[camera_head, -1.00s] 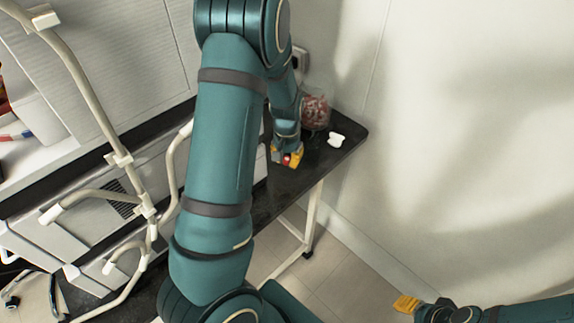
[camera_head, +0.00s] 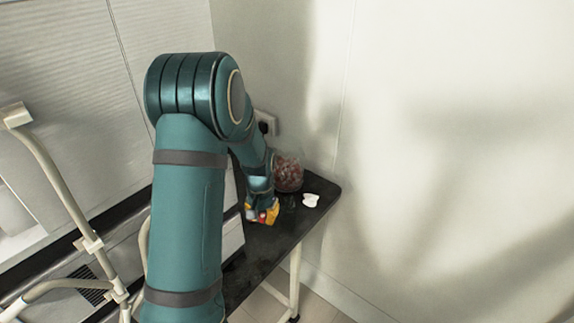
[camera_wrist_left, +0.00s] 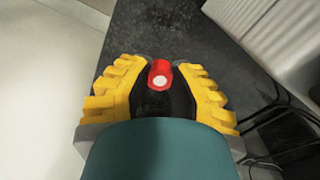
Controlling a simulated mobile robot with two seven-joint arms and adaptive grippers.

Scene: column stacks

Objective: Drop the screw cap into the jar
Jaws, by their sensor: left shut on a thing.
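The jar (camera_head: 288,174) is a clear round vessel with reddish-brown contents, standing near the far end of the dark table. My left gripper (camera_head: 262,214) is just in front of the jar and slightly to its left, over the table. It is shut on a small red piece with a pale round end, which appears to be the screw cap; in the left wrist view the screw cap (camera_wrist_left: 160,75) sits between the yellow fingers. The jar is not visible in the left wrist view, and its opening is hard to make out. My right gripper is out of view.
The dark table (camera_head: 257,262) has a white lobed object (camera_head: 310,200) to the right of the jar. A wall with a socket (camera_head: 265,122) stands close behind. Pale metal tube rails (camera_head: 58,178) rise at the left.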

